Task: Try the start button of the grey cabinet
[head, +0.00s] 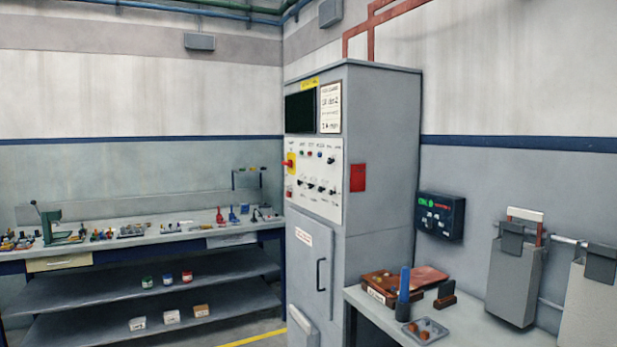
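The grey cabinet (380,180) stands upright in the middle of the head view, in the room's corner. Its front carries a white control panel (327,205) with small coloured buttons and dark knobs. A red knob on yellow (289,161) sits at the panel's left edge. The labels are too small to read, so I cannot tell which button is start. A dark screen (299,113) and a printed notice (330,107) are above the panel. The cabinet's lower door (308,257) is closed. My gripper is not in view.
A long workbench (180,238) with tools and lower shelves runs along the left wall. A right bench (375,306) holds a blue upright cylinder (404,290) and a small tray (426,340). A black wall box (440,215) hangs above. Grey bins (512,283) are at right.

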